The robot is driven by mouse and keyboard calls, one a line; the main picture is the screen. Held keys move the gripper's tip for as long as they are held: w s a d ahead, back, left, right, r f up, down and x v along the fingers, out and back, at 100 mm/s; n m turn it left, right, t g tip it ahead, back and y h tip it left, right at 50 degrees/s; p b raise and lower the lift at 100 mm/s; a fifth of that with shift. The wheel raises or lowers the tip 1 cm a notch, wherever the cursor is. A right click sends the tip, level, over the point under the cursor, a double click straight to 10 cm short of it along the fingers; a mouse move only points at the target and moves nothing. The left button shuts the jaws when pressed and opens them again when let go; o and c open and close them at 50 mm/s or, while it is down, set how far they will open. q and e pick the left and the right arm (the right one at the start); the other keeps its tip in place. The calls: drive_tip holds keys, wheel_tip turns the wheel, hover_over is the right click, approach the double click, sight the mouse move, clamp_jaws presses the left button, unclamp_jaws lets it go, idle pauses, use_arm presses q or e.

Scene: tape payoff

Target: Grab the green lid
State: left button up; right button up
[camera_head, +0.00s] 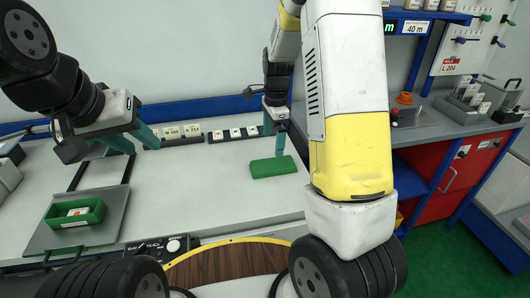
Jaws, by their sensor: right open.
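The green lid (273,167) lies flat on the white table, right of the table's middle. My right gripper (275,136) is open, with its teal fingers pointing down just behind and over the lid's far edge. I cannot tell whether a finger touches the lid. My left gripper (136,145) is at the upper left, with its teal fingers apart and nothing seen between them. A green open box (91,217) with a small white and red item inside sits on a grey plate at the left.
The grey plate (107,233) lies near the front left. Dark strips with white labels (182,139) line the back of the table. A speed control box (160,248) is at the front edge. The table between the plate and the lid is clear.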

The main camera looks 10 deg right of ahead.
sight(273, 164)
drive_tip(key=shift+w+d+f+m, duration=0.1)
drive_tip(key=shift+w+f+m, duration=0.15)
drive_tip(key=shift+f, duration=0.3)
drive_tip(key=shift+w+f+m, duration=0.15)
drive_tip(key=shift+f+m, duration=0.1)
drive_tip(key=shift+f, duration=0.3)
wheel_tip(273, 164, down, 8)
drive_tip(key=shift+d+r, duration=0.1)
drive_tip(key=shift+r, duration=0.1)
drive_tip(key=c, duration=1.5)
drive_tip(key=shift+o, duration=0.2)
drive_tip(key=shift+r, duration=0.1)
